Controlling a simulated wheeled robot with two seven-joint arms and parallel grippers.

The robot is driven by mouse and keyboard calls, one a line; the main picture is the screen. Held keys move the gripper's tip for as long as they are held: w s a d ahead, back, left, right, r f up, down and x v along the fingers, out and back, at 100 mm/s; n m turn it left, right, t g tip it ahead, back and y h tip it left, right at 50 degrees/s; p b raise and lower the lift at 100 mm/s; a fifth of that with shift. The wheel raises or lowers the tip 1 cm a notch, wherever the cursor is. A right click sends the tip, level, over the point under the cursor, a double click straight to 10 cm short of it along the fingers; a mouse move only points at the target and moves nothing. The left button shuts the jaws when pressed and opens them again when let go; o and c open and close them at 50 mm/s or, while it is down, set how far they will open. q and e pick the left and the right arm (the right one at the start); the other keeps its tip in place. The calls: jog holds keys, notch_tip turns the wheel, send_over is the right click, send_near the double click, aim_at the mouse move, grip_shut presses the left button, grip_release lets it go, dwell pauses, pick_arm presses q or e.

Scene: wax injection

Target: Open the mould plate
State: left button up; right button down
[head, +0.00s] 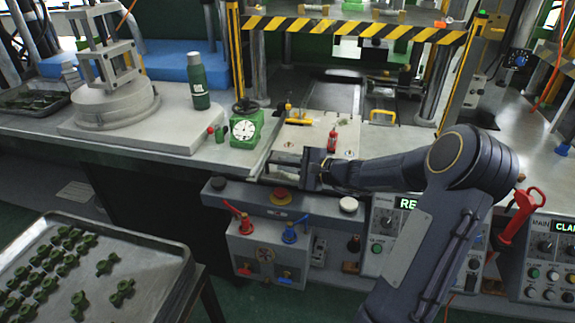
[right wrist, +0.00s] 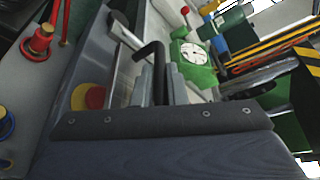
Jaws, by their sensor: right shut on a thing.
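The mould plate (head: 318,132) is a pale, flat block on the press bed in the head view, with a small red part standing on it. My right gripper (head: 284,168) reaches in from the right at the plate's front left edge. In the right wrist view, my right gripper (right wrist: 162,88) is shut on a dark bent handle (right wrist: 152,52). The fingers hide part of the handle. I cannot tell whether the plate is raised at all. My left gripper is not in view.
A green dial gauge (head: 245,128) stands left of the plate. A red and yellow stop button (head: 281,196) is just below my right gripper. Yellow press posts and a striped bar (head: 350,29) frame the bed. A tray (head: 150,262) of green parts is at lower left.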

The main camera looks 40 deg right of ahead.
jog(key=shift+d, duration=0.1)
jog(key=c, duration=1.5)
grip_release()
jog(key=v, duration=0.7)
jog(key=shift+s+d+r, duration=0.1)
jog(key=shift+s+r, duration=0.05)
jog(key=shift+s, duration=0.2)
